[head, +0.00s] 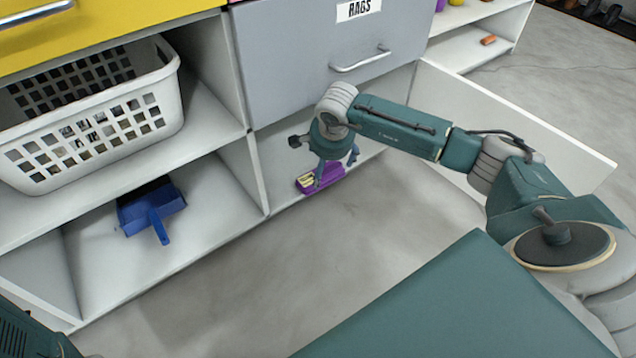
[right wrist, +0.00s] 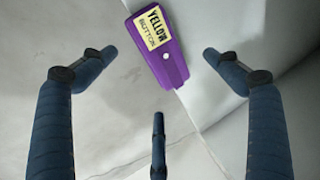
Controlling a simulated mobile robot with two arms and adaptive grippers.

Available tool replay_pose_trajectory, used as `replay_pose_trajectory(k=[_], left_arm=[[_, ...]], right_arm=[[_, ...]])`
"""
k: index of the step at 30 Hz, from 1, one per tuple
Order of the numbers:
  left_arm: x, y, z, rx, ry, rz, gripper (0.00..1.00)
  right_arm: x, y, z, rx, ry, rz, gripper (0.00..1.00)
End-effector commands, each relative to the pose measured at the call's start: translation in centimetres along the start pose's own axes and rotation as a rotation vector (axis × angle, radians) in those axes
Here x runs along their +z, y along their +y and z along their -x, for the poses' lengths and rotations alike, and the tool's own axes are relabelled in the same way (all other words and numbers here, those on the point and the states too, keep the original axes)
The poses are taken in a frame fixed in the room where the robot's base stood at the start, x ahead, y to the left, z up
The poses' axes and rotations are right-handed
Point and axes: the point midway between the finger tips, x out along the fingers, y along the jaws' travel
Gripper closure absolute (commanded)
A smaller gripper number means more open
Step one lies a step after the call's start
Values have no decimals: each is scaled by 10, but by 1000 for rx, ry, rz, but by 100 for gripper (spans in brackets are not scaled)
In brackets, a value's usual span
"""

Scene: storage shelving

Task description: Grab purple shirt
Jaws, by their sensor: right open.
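A small purple block-like object (head: 328,178) lies at the front edge of the lower shelf compartment, below the grey drawer. In the right wrist view the purple object (right wrist: 172,65) carries a yellow label reading "YELLOW BUTTON" and a small white spot. It looks like a flat, rigid case; I see no shape of a shirt. My right gripper (head: 337,166) is just above it, with the fingers partly covering it in the head view. In the right wrist view the gripper (right wrist: 160,58) is open, its fingers spread apart and empty. My left gripper is not in view.
A white open door panel (head: 520,125) stands to the right. A white basket (head: 95,130) and a blue dustpan-like item (head: 152,205) sit on the left shelves. The floor in front is clear.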

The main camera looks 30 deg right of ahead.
Motion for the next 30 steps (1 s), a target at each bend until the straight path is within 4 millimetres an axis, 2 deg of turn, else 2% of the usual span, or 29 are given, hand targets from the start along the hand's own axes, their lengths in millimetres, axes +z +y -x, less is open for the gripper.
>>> replay_pose_trajectory(k=[1, 10, 18, 21, 29, 30], left_arm=[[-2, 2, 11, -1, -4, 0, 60], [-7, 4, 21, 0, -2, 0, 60], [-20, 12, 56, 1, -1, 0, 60], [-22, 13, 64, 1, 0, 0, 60], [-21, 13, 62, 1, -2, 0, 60], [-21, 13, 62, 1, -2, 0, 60]], right_arm=[[2, 1, -13, 0, -2, -1, 11], [2, 2, -31, -1, -3, -1, 11], [4, 9, -67, -1, -4, -2, 11], [4, 7, -77, -1, -3, -1, 11], [3, 6, -75, -1, -3, -1, 11], [3, 6, -75, -1, -3, -1, 19]])
